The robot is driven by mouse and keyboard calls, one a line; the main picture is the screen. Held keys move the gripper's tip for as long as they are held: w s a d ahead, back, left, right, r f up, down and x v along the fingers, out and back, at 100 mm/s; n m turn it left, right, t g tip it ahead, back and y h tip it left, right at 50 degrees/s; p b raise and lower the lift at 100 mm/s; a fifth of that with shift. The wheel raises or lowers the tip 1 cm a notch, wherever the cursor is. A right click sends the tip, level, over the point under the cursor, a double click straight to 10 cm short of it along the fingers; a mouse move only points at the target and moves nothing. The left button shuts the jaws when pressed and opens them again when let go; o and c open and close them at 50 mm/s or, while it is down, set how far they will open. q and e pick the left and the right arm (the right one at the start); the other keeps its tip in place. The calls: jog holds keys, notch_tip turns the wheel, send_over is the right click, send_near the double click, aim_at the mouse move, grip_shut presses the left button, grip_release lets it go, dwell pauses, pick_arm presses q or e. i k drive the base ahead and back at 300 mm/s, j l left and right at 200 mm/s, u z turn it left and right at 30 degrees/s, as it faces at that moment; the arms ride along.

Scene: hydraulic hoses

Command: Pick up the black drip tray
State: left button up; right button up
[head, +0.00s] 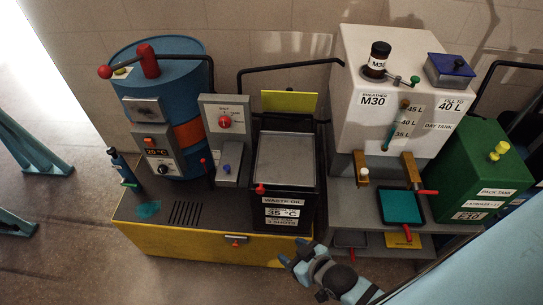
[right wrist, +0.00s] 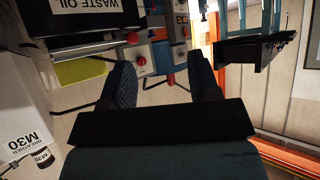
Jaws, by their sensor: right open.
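A dark tray with a red handle (head: 350,240) lies on the lower shelf below the white day tank; it looks like the black drip tray, partly shadowed. A teal tray (head: 400,207) with a red handle sits on the shelf above, under the tank's taps. A yellow piece (head: 403,240) lies right of the dark tray. My right gripper (head: 295,254) is open and empty, left of and nearer than the dark tray. Its two spread fingers also show in the right wrist view (right wrist: 163,82), with no tray between them. My left gripper is not in view.
The black waste oil bin (head: 287,215) stands on a yellow-fronted platform (head: 200,243) beside a blue drum (head: 165,100). The white day tank (head: 390,95) and green tank (head: 480,170) stand at the right. Open floor (head: 90,275) lies at the left.

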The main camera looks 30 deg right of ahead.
aim_at(399, 206)
jog(key=z, duration=0.4)
jog(key=l+z, duration=0.1)
jog(key=z, duration=0.75)
jog(key=l+z, duration=0.1)
jog(key=z, duration=0.7)
jog(key=i+l, duration=0.25)
jog(key=l, duration=0.15)
jog(key=i+l, duration=0.55)
jog(key=l, duration=0.25)
jog(key=l+u, duration=0.1)
jog(key=u, duration=0.35)
jog(key=i+l+u, duration=0.15)
jog(key=u, duration=0.35)
jog(key=l+u, duration=0.1)
jog(key=u, duration=1)
